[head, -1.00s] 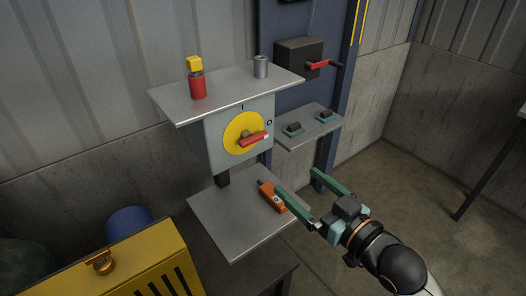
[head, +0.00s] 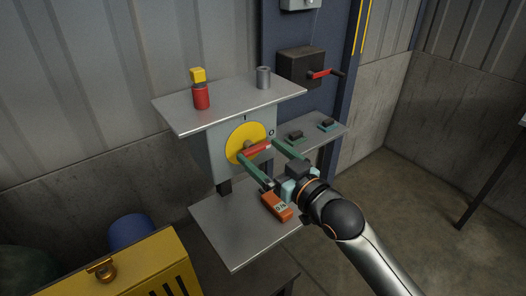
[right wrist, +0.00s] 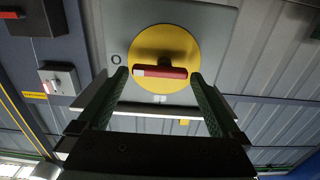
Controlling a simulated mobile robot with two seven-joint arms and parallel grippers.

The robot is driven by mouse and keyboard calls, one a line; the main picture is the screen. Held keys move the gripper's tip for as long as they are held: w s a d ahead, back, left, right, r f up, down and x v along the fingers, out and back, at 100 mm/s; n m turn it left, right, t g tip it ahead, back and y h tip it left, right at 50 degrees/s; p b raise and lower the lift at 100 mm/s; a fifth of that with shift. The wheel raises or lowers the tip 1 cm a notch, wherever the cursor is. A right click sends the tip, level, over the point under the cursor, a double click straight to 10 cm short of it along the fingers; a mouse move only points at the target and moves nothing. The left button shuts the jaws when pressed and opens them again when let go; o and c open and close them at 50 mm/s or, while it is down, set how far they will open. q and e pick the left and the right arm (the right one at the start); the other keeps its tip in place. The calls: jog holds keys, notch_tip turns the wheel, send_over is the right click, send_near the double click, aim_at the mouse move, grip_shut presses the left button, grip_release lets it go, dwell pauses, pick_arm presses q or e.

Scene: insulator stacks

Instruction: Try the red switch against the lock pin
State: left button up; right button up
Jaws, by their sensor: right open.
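The red switch handle (head: 259,147) sits on a round yellow plate (head: 236,150) on a grey panel, between a mark I above and a mark O to the right. Its pale tip points towards the O. My right gripper (head: 257,150) is open in front of it. In the right wrist view the red handle (right wrist: 165,72) lies across the gap between the two fingertips (right wrist: 158,75); I cannot tell whether either finger touches it. I cannot make out a lock pin on the switch. My left gripper is not in view.
An upper shelf (head: 225,105) holds a red cylinder with a yellow top (head: 201,95) and a grey cylinder (head: 263,77). An orange meter (head: 276,206) lies on the lower shelf (head: 232,236). A side shelf (head: 322,138) holds two dark blocks. A black box (head: 300,66) has a red-handled crank.

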jog(key=shift+w+a, duration=0.15)
jog(key=shift+w, duration=0.05)
jog(key=shift+c, duration=0.4)
jog(key=c, duration=1)
jog(key=shift+r+n+p, duration=0.15)
jog(key=shift+n+p, duration=0.35)
jog(key=shift+n, duration=0.1)
jog(key=o, duration=1.1)
jog(key=shift+s, duration=0.1)
jog(key=b+v, duration=0.1)
jog(key=v, duration=1.1)
jog(key=shift+s, duration=0.15)
